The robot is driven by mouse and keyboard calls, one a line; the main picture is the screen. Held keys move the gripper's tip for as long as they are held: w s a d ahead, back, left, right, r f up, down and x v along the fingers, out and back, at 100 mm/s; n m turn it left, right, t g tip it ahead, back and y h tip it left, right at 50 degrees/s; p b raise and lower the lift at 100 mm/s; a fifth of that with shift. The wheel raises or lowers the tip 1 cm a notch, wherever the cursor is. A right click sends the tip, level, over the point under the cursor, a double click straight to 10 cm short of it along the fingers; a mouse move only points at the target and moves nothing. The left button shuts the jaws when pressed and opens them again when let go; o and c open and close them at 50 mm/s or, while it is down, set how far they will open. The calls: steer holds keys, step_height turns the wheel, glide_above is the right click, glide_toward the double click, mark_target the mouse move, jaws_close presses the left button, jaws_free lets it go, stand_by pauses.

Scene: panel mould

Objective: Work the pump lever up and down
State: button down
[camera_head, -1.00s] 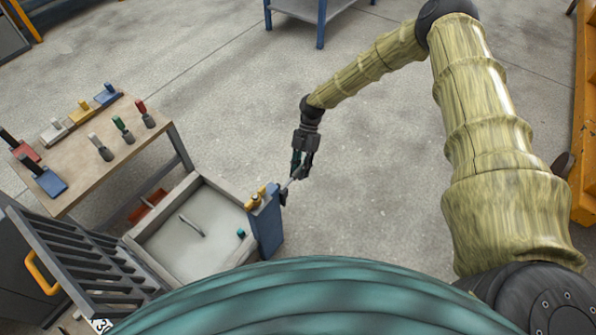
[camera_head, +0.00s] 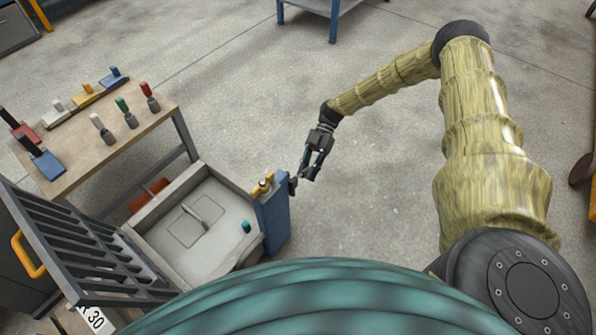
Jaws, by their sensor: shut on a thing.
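The blue pump box (camera_head: 272,222) stands against the right side of the grey mould box (camera_head: 168,262). A short, dark lever part (camera_head: 294,185) shows at the pump's upper right side. My gripper (camera_head: 306,176) is just right of the pump, pointing down, and is shut on the pump lever. The fingers hide most of the lever, so its exact angle is hard to tell. Yellow fittings (camera_head: 262,185) sit on top of the pump.
A dark slatted grille (camera_head: 85,255) stands raised at the mould's left. A wooden table (camera_head: 85,165) with coloured handled tools is at upper left. A blue-legged table (camera_head: 333,22) stands at the back. The floor right of my gripper is clear.

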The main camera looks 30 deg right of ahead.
steer(key=shift+f, duration=0.1)
stand_by(0.5)
steer(key=c, duration=1.3)
jaws_free()
steer(key=v, duration=1.2)
steer(key=shift+f, duration=0.25)
steer(key=shift+r, duration=0.15)
